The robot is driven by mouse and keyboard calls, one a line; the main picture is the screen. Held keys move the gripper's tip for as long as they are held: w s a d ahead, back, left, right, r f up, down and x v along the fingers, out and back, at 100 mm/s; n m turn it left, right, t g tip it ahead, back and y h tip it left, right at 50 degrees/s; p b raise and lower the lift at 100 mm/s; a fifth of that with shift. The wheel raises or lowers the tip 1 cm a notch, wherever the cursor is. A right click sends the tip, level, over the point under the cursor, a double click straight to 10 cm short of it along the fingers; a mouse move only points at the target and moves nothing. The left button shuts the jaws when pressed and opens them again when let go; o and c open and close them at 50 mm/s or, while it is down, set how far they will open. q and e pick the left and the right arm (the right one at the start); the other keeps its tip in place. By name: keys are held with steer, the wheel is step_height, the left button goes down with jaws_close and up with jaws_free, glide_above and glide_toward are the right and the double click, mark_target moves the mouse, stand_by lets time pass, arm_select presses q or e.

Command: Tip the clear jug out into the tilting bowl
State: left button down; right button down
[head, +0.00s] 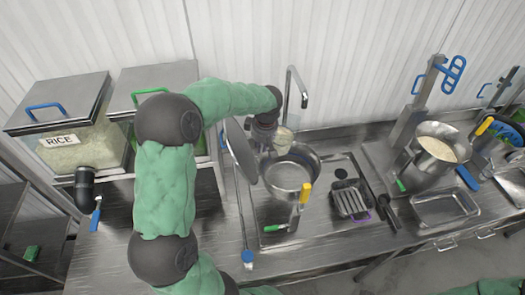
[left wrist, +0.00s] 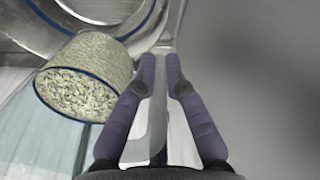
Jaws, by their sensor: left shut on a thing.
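The clear jug (left wrist: 98,55), with a blue rim and full of pale rice, is at the upper left of the left wrist view. Its mouth faces the camera. In the head view the jug (head: 285,137) is small, at the back edge of a round steel bowl (head: 315,163), which looks like the tilting bowl. My left gripper (left wrist: 160,70) is shut on the jug's grey handle, its purple fingers on either side. In the head view the left gripper (head: 264,135) is partly hidden by its own wrist. No rice shows in the bowl. My right gripper is out of view.
An open round lid (head: 240,152) stands left of the bowl and a tap (head: 299,85) rises behind. A second steel bowl (head: 415,133) holding rice is at right, near a metal tray (head: 446,221). A rice bin (head: 40,115) stands at left.

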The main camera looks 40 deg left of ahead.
arm_select(q)
steer(key=shift+w+r+y+b, duration=0.2)
steer(key=shift+r+y+b, duration=0.15)
steer(key=shift+y+b, duration=0.25)
steer(key=shift+a+r+t+y+b, duration=0.2)
steer(key=shift+a+t+y+b, duration=0.25)
steer(key=shift+b, duration=0.4)
step_height(320, 180, up, 10)
steer(key=t+y+b, duration=0.4)
steer(key=y+b, duration=0.9)
steer(key=b, duration=1.1)
steer(key=shift+r, duration=0.2)
stand_by(0.7)
steer(key=shift+a+y, duration=0.1)
steer(key=shift+y, duration=0.15)
stand_by(1.5)
